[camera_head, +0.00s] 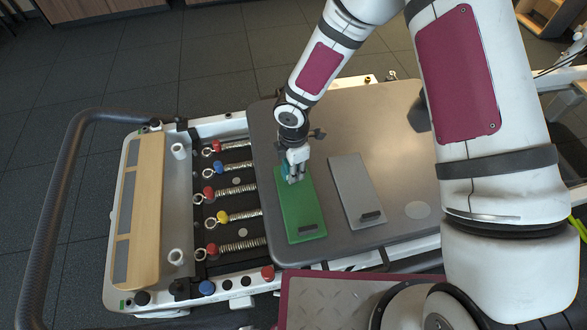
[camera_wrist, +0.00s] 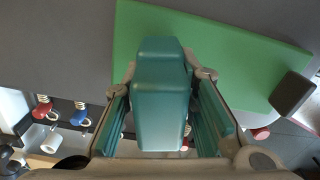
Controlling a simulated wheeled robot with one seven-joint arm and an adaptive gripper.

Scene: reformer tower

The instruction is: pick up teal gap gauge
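The teal gap gauge (camera_wrist: 161,100) is a blocky teal piece with a stepped shape. In the wrist view it stands between the two fingers of my gripper (camera_wrist: 162,80), over the green board. My gripper looks open around it, with narrow gaps between the gauge and the teal-faced finger pads. Whether the fingertips touch it at the far end is hard to tell. In the head view my gripper (camera_head: 294,179) points down at the upper part of the green board, and a bit of the teal gauge (camera_head: 284,172) shows at its left. The rest is hidden behind the fingers.
The green board (camera_head: 304,218) has a dark block handle near its lower end. A grey board (camera_head: 352,185) with a similar handle lies to its right on the grey platform (camera_head: 395,130). Springs with coloured knobs (camera_head: 238,190) lie to the left, past the platform's edge.

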